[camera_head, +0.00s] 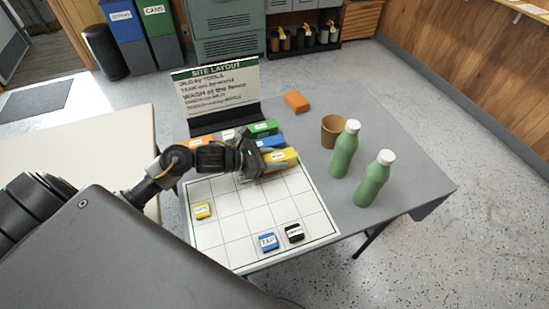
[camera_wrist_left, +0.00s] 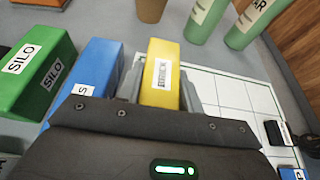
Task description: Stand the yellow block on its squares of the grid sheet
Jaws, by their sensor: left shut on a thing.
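The yellow block (camera_head: 283,157) with a white label lies at the far edge of the white grid sheet (camera_head: 240,215), beside the blue block (camera_head: 270,141). My left gripper (camera_head: 262,160) is shut on the yellow block. In the left wrist view the block (camera_wrist_left: 161,72) sits between the fingers (camera_wrist_left: 160,95), its far end showing. I cannot tell whether it is raised off the table. A small yellow piece (camera_head: 202,211), a small blue piece (camera_head: 268,242) and a small black piece (camera_head: 294,232) sit on the sheet. My right gripper is not in view.
The green block (camera_head: 264,127) and an orange block (camera_head: 202,142) stand in the row behind the sheet, before the sign board (camera_head: 217,90). An orange box (camera_head: 296,101), a brown cup (camera_head: 332,131) and two green bottles (camera_head: 344,152) stand right. The sheet's middle is clear.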

